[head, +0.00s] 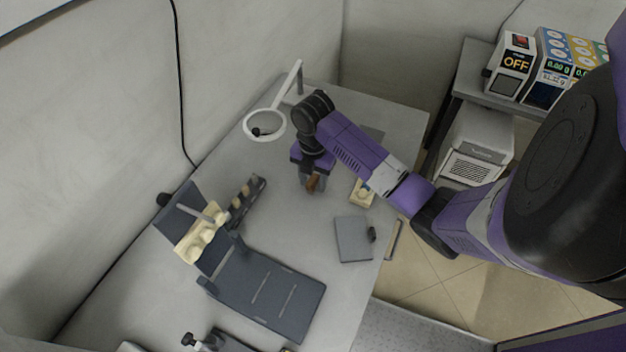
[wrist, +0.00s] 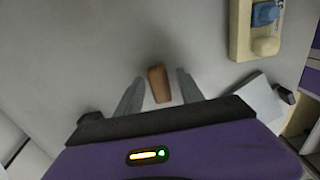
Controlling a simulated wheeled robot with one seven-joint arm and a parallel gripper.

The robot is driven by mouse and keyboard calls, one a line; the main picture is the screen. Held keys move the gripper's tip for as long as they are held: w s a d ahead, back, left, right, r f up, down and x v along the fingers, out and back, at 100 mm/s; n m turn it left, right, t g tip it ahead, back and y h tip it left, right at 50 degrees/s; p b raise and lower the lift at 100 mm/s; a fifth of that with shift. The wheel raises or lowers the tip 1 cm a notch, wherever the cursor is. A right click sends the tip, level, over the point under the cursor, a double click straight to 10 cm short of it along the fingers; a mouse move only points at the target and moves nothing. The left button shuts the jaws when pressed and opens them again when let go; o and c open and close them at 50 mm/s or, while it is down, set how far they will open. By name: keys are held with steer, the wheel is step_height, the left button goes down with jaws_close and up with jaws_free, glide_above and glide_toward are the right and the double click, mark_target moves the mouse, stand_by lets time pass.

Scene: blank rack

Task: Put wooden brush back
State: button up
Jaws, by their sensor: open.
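The wooden brush (wrist: 158,84) shows in the wrist view as a short brown piece between my gripper's two fingers, with gaps on both sides. In the head view the brown brush (head: 313,183) is at the fingertips of my gripper (head: 311,186), over the grey table. My gripper is open, and its fingers (wrist: 158,92) stand on either side of the brush without visibly closing on it. The brush's lower part is hidden behind the gripper body in the wrist view. I cannot tell which object is the brush's holder.
A cream block with a blue part (head: 362,192) lies right of my gripper. A grey flat box (head: 352,239) is nearer the table's right edge. A dark stand with a cream piece (head: 202,238) is at left, beside a dark slotted rack (head: 247,201). A white ring (head: 265,125) stands behind.

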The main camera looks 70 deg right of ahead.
mark_target(313, 179)
step_height(313, 179, up, 10)
steer(key=shift+d+r+p, duration=0.1)
steer(key=shift+r+p, duration=0.15)
steer(key=shift+p, duration=0.2)
steer(key=shift+r, duration=0.9)
steer(key=shift+s, duration=0.1)
